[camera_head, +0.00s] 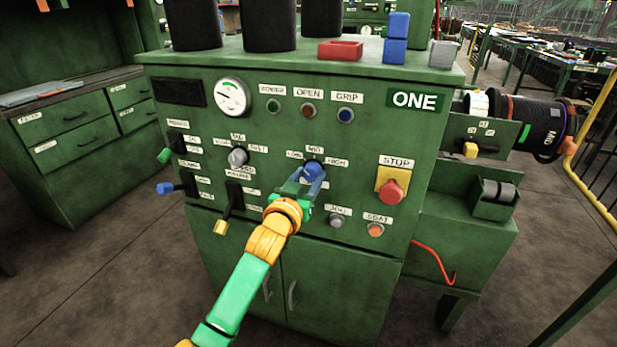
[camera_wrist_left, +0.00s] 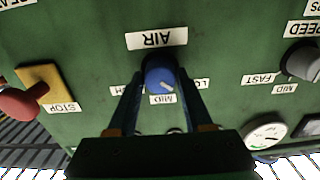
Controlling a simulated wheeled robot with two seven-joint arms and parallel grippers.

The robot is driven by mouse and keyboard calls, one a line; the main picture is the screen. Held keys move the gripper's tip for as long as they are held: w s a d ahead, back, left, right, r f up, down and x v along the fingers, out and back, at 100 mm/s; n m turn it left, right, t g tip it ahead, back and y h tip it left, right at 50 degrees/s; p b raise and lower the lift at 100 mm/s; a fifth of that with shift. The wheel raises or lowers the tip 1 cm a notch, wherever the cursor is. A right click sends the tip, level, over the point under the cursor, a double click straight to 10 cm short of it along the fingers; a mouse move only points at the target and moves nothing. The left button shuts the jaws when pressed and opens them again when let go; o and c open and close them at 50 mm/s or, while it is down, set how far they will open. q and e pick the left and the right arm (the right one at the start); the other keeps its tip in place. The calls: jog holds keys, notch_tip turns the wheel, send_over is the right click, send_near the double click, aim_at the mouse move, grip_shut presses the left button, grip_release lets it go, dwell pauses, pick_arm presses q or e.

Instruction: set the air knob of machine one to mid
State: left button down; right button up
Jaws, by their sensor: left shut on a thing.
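The blue air knob (camera_head: 313,169) is on the front of the green machine marked ONE (camera_head: 414,99). LOW is on its left, MID above it and HIGH on its right. My left gripper (camera_head: 304,184) is shut on the knob. In the left wrist view, the panel appears upside down, and the air knob (camera_wrist_left: 159,72) sits between my two fingers (camera_wrist_left: 158,82). A white mark on the knob points toward the MID label, slightly to the LOW side. My fingers partly cover the LOW and HIGH labels there. My right gripper is not in view.
A grey speed knob (camera_head: 237,157) is to the left of the air knob. A red stop button (camera_head: 391,191) on a yellow plate is to the right. Two small buttons, grey (camera_head: 337,220) and orange (camera_head: 375,230), are below right.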

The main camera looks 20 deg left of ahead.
pick_arm(q)
jog(key=shift+r+m+p, duration=0.1)
jog(key=shift+m+p, duration=0.6)
jog(key=shift+m, duration=0.2)
jog(key=m+p, duration=0.1)
jog(key=m, duration=0.1)
jog(key=shift+m, duration=0.3)
jog(key=m+p, duration=0.2)
jog(key=m, duration=0.3)
jog(key=shift+m, duration=0.3)
jog(key=shift+f, duration=0.2)
jog(key=shift+c, duration=1.6)
grip_release()
